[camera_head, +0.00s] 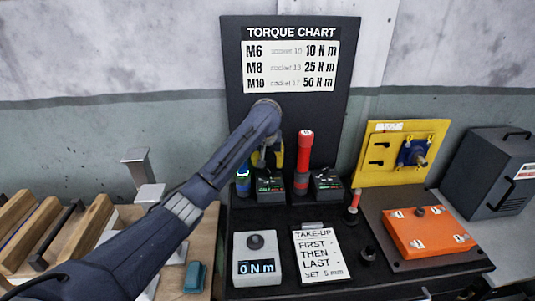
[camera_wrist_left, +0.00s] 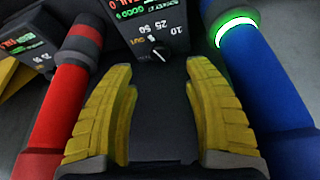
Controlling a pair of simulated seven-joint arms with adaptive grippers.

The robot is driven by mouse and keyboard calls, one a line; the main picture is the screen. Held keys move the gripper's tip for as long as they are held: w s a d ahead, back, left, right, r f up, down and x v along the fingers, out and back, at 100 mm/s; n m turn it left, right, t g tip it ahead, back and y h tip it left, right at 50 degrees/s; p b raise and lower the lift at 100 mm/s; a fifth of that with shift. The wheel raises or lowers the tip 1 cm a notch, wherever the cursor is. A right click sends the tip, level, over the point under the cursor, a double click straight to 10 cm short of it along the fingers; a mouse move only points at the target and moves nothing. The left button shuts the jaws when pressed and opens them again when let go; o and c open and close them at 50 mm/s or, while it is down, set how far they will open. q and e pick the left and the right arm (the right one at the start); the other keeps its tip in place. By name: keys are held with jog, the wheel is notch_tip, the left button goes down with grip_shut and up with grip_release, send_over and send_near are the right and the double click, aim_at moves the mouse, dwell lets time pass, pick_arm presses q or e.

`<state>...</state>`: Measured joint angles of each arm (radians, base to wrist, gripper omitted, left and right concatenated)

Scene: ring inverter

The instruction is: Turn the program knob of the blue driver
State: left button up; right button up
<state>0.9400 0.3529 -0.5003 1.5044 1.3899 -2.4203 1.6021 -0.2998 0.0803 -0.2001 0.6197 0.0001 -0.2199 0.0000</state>
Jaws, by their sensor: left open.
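The blue driver (camera_wrist_left: 262,85) stands upright with a lit green ring; in the head view (camera_head: 243,184) it is left of its black control box (camera_head: 270,185). The box's small black program knob (camera_wrist_left: 159,52), with a white pointer mark, shows in the left wrist view beside the marks 10, 25 and 50. My left gripper (camera_wrist_left: 161,68) is open, with a yellow finger to each side of the knob's line; no contact with the knob shows. In the head view the gripper (camera_head: 268,158) is over the box, partly hidden by my arm. My right gripper is out of view.
The red driver (camera_head: 305,150) stands right of the blue driver's box, with a second control box (camera_head: 327,183) beside it. A torque meter (camera_head: 255,272) reading 0 Nm and a take-up card (camera_head: 318,256) lie in front. A yellow panel (camera_head: 398,165) stands at right.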

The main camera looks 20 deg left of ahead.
pick_arm(q)
jog(key=shift+v, duration=2.5)
jog(key=shift+w+r, duration=0.1)
